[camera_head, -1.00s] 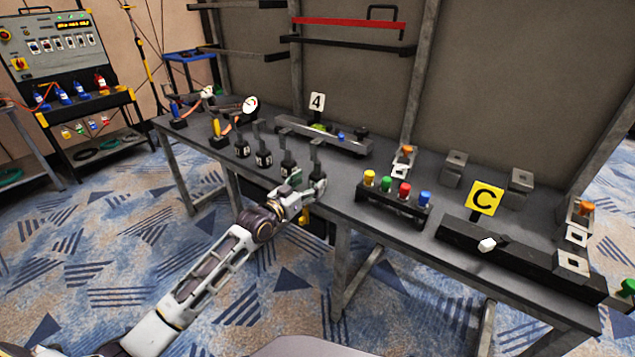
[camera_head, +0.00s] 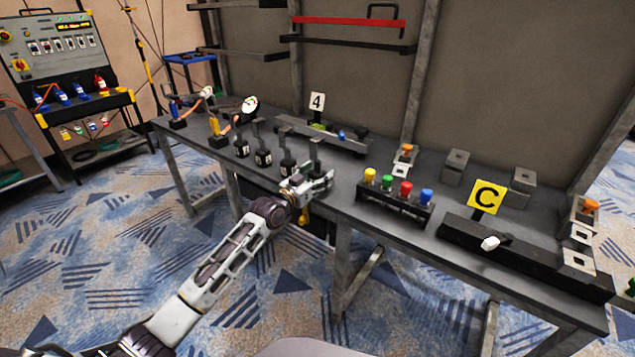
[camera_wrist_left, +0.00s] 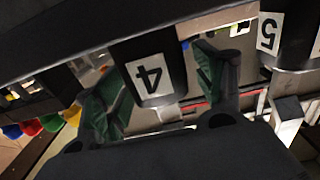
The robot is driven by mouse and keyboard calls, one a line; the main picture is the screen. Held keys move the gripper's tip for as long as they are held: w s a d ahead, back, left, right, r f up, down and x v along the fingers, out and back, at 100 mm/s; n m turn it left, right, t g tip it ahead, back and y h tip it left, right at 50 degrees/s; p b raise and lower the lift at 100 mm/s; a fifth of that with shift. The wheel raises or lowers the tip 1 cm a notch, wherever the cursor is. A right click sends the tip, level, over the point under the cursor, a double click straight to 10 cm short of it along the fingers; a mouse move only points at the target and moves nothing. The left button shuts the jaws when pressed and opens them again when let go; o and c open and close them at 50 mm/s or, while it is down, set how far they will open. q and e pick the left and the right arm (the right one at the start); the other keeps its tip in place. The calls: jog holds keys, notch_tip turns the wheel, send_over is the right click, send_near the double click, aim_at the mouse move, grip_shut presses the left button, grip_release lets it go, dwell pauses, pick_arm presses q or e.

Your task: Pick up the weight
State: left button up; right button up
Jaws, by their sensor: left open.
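Several black weights with upright handles stand in a row along the front of the grey table. The rightmost weight (camera_head: 316,156) is at my left gripper (camera_head: 322,183), which hides its lower part in the head view. In the left wrist view, a black weight with an upside-down white "4" label (camera_wrist_left: 150,75) sits between the two green-padded fingers of my left gripper (camera_wrist_left: 160,92). The fingers are open, one on each side; I cannot tell whether either touches it. A neighbouring weight labelled "5" (camera_wrist_left: 285,40) is at the right there. My right gripper is not in view.
A rack of coloured plugs (camera_head: 395,200) stands right of the gripper. A black block with a yellow "C" sign (camera_head: 486,197) is farther right. A low fixture with a "4" sign (camera_head: 317,101) lies behind the weights. The table's front edge runs below the gripper.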

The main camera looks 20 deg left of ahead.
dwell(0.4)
pick_arm(q)
grip_shut()
jog(key=shift+r, duration=0.2)
dwell(0.3)
